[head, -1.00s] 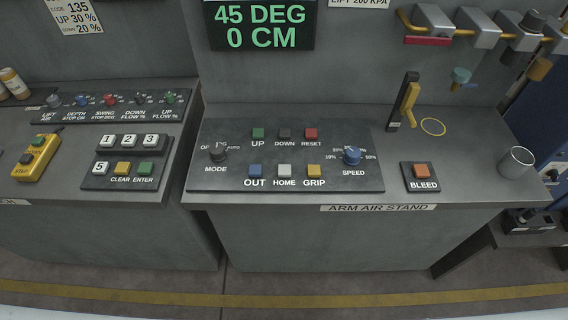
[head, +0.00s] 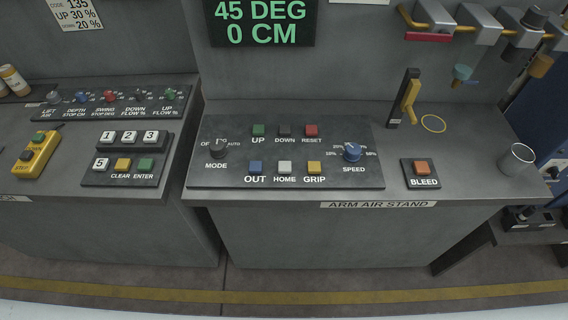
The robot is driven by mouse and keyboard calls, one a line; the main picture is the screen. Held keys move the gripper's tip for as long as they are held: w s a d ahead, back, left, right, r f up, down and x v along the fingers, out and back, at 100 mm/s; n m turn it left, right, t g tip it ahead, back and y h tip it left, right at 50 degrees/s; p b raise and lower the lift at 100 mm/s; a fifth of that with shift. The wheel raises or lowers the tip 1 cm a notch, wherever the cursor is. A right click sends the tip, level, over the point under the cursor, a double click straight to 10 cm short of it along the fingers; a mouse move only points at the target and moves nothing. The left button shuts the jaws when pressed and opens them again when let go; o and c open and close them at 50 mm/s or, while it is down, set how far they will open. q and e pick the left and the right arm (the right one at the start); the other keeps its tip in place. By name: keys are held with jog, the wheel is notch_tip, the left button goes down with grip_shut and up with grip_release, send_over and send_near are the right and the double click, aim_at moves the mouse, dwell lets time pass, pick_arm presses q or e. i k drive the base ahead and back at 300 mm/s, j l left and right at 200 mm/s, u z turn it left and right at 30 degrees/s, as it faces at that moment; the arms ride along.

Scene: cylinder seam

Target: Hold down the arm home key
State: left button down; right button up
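The arm home key is a small white square key (head: 285,168) labelled HOME. It sits in the lower row of the black arm panel (head: 210,181) on the grey stand labelled ARM AIR STAND. The blue OUT key (head: 255,168) is to its left and the yellow GRIP key (head: 314,168) to its right. The black DOWN key (head: 284,131) is above it. Nothing touches or covers the HOME key. The display (head: 261,22) on the back wall reads 45 DEG, 0 CM. Neither of my grippers shows in the head view.
The MODE knob (head: 217,149) and blue SPEED knob (head: 352,152) flank the keys. A BLEED button (head: 422,169), yellow-handled lever (head: 409,100) and metal cup (head: 516,159) stand to the right. A second console (head: 128,206) with knobs and number keys is at left.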

aim_at(285, 166)
jog(key=i+l+u, duration=0.15)
jog(key=l+u, duration=0.2)
jog(key=l, duration=0.95)
jog(key=l+u, duration=0.4)
jog(key=l, duration=0.9)
